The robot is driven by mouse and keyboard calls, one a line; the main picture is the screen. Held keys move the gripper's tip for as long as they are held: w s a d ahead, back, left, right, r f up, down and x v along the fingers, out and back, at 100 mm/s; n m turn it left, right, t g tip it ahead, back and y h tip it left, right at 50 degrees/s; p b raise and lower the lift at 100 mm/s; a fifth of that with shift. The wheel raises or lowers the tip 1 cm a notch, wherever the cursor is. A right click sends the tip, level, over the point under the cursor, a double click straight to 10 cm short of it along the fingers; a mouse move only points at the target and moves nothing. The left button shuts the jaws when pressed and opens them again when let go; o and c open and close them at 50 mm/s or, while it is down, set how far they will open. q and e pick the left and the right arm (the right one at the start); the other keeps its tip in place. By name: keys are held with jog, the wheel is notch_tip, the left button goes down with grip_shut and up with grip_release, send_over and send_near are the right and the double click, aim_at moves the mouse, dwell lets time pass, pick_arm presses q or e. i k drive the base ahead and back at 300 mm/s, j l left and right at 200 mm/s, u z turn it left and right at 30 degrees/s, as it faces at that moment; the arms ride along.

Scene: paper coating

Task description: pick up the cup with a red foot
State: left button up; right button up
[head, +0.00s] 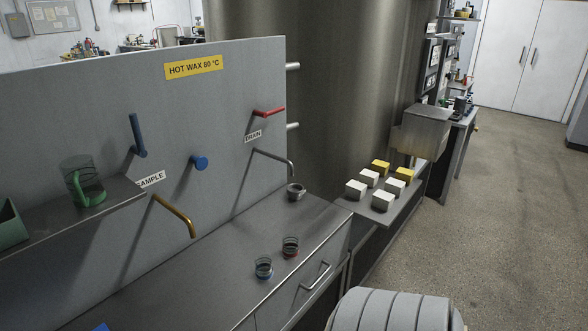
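The cup with a red foot (290,246) is a small clear, dark-looking cup. It stands upright on the grey counter (215,262), near its front edge, in the head view. A similar cup with a blue foot (264,267) stands just to its left and nearer to me, with a small gap between them. Neither of my grippers is in view, and nothing touches the red-footed cup.
A small metal cup (296,192) stands under the drain spout (274,158). A brass sample spout (175,214) overhangs the counter's left part. White and yellow blocks sit on a lower bench at right. Counter around the cups is clear.

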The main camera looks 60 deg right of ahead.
aim_at(290, 241)
jog(key=z, duration=0.5)
jog(key=l+z, duration=0.15)
jog(key=z, duration=0.8)
jog(key=l+z, duration=0.1)
jog(key=z, duration=0.35)
jog(key=i+j, duration=0.05)
